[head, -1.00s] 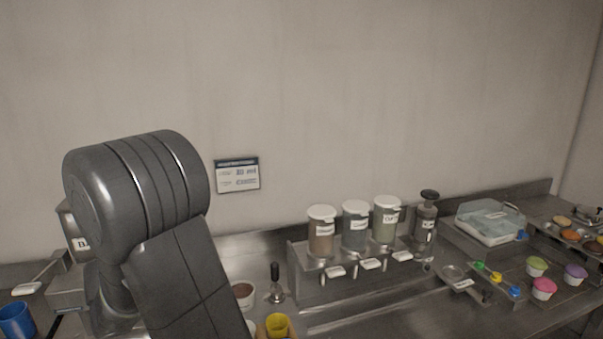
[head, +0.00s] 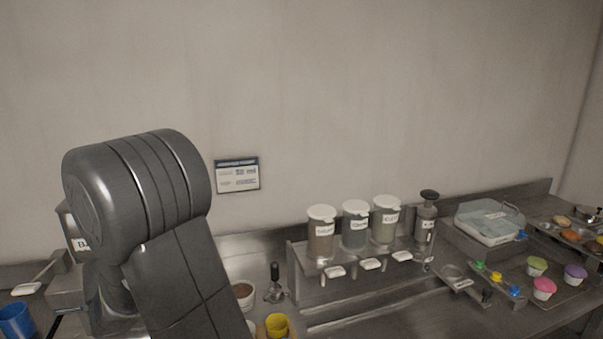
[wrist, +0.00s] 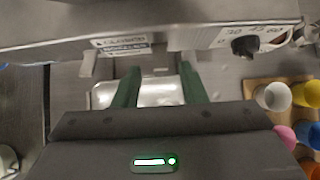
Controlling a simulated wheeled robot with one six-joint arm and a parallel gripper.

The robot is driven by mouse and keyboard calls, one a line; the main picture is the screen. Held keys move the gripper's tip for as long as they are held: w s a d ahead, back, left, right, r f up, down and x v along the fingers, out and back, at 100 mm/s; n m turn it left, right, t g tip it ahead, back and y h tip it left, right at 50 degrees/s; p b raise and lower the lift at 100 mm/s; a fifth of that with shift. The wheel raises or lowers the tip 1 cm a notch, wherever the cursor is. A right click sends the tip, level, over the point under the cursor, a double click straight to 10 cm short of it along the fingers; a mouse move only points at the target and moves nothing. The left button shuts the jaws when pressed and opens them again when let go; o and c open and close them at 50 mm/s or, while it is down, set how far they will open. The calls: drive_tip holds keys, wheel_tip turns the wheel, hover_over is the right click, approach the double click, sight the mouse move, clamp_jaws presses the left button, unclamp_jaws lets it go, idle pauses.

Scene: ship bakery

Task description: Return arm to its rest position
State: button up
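My arm (head: 140,190) rises at the left of the head view, bent at a large dark joint. My gripper (wrist: 160,80) is out of sight in the head view. In the wrist view its two green fingers stand apart with nothing held between them. A shiny metal surface (wrist: 161,94) shows below and between the fingers; I cannot tell how far beneath them it lies.
A labelled metal panel with a dark knob (wrist: 243,46) crosses the wrist view beyond the fingertips. Cups, one yellow (wrist: 307,93), stand to the right. In the head view, lidded jars (head: 355,226) and a clear-lidded box (head: 490,222) line the counter.

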drive_tip(key=v, duration=1.2)
drive_tip(key=w+a+f+t+b, duration=0.2)
drive_tip(key=w+f+b, duration=0.4)
drive_tip(key=f, duration=0.6)
drive_tip(key=w, duration=0.2)
drive_tip(key=shift+w+a+f+y+b, duration=0.2)
drive_tip(key=shift+w+a+y+b, duration=0.1)
drive_tip(key=shift+w+a+y, duration=0.1)
drive_tip(key=t+b, duration=0.1)
drive_tip(key=b, duration=0.3)
drive_tip(key=f+t+b, duration=0.1)
drive_tip(key=t+b, duration=0.1)
drive_tip(key=b, duration=0.3)
drive_tip(key=shift+s+y, duration=0.15)
drive_tip(key=shift+y, duration=0.25)
drive_tip(key=f+t+b, duration=0.1)
drive_tip(key=t+b, duration=0.1)
drive_tip(key=b, duration=0.3)
drive_tip(key=shift+y, duration=0.3)
drive_tip(key=shift+f+t+b, duration=0.15)
drive_tip(key=shift+t+b, duration=0.35)
drive_tip(key=shift+b, duration=0.75)
drive_tip(key=shift+t+y+b, duration=0.3)
drive_tip(key=shift+t+b, duration=0.2)
drive_tip(key=shift+b, duration=0.3)
drive_tip(key=shift+d, duration=0.1)
